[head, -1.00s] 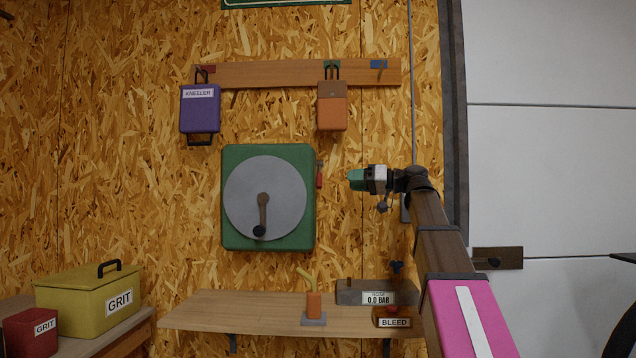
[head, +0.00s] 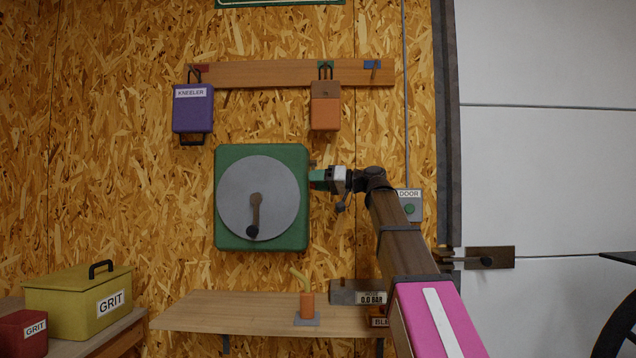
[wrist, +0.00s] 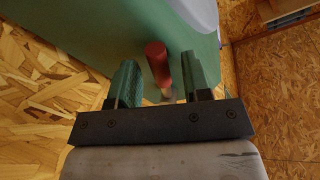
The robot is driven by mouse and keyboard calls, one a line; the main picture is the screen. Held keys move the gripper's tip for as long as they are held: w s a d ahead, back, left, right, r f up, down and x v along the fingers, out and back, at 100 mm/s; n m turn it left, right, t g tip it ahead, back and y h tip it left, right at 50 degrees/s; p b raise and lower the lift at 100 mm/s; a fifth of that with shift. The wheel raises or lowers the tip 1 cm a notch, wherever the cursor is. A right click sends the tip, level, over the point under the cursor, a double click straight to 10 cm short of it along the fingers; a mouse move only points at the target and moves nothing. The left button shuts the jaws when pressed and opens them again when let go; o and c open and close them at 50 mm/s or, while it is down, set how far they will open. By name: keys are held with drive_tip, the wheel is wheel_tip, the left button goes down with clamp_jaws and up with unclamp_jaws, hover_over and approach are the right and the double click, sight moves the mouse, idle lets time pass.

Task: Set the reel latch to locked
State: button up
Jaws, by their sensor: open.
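The reel is a green box (head: 262,241) on the wall with a grey disc (head: 240,190) and a dark crank (head: 255,216) hanging down. Its small latch has a red grip and sits at the box's right side. In the head view my gripper (head: 318,179) covers most of the latch. In the wrist view the red latch (wrist: 156,62) stands between the two green fingers of my gripper (wrist: 162,75).
A purple kneeler bag (head: 193,110) and an orange-brown bag (head: 325,110) hang from a rail above. A shelf (head: 240,311) below holds an orange post (head: 307,305) and a gauge box (head: 345,292). A door button box (head: 410,206) is right of the reel.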

clamp_jaws()
drive_tip(key=shift+s+r+m, duration=0.1)
drive_tip(key=shift+s+m, duration=0.05)
drive_tip(key=shift+m, duration=0.15)
drive_tip(key=shift+s+r+m+g+h, duration=0.4)
drive_tip(key=shift+r+m, duration=0.55)
drive_tip(key=shift+m, duration=0.7)
drive_tip(key=shift+s+r+m+g+h, duration=0.2)
drive_tip(key=shift+s+r+m+g, duration=0.25)
drive_tip(key=shift+r+m, duration=0.9)
drive_tip(key=shift+s+r+m+g+h, duration=0.3)
drive_tip(key=shift+s+r+m, duration=0.25)
drive_tip(key=shift+m, duration=1.45)
drive_tip(key=shift+r, duration=0.15)
unclamp_jaws()
